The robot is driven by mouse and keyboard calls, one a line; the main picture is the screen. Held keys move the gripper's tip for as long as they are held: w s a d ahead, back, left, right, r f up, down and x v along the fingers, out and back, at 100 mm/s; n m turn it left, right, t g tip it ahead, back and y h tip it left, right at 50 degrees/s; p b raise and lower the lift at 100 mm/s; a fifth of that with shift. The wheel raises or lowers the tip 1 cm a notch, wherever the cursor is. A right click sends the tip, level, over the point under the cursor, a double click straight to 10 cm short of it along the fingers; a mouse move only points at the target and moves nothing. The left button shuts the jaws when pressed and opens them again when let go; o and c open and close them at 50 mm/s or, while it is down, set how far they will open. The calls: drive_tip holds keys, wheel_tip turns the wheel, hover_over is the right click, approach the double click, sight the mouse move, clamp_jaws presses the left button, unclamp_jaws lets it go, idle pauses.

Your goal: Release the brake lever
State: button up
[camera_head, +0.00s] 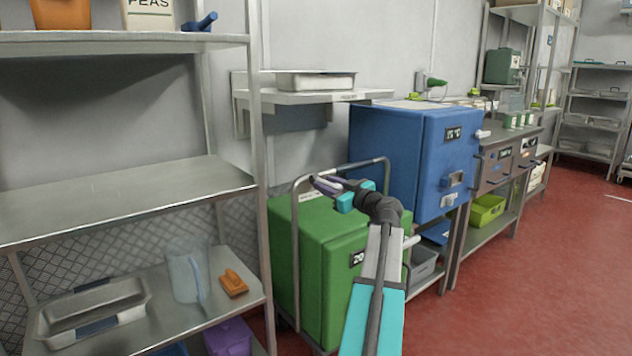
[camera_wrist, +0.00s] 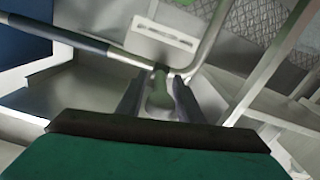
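My gripper (camera_head: 326,185) is above the green box (camera_head: 322,270), close to the metal push frame (camera_head: 294,235) around it. In the wrist view my gripper (camera_wrist: 158,88) has its two dark fingers apart. A small grey-green rounded thing (camera_wrist: 159,91) shows between or behind them; I cannot tell whether they touch it. A rod with a dark blue sleeve and bare metal end (camera_wrist: 122,55) runs from the upper left toward the fingertips. I cannot tell whether either thing is the brake lever. No brake lever is clearly identifiable in the head view.
A blue box (camera_head: 400,155) stands behind the green one, to the right. A metal shelf rack (camera_head: 120,200) with a tray (camera_head: 95,312), a clear jug (camera_head: 187,275) and an orange brush (camera_head: 233,283) is at left. A wall shelf (camera_head: 310,97) hangs behind. Red floor at right is clear.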

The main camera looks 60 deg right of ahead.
drive_tip(key=shift+b+x, duration=0.6)
drive_tip(key=shift+x, duration=0.6)
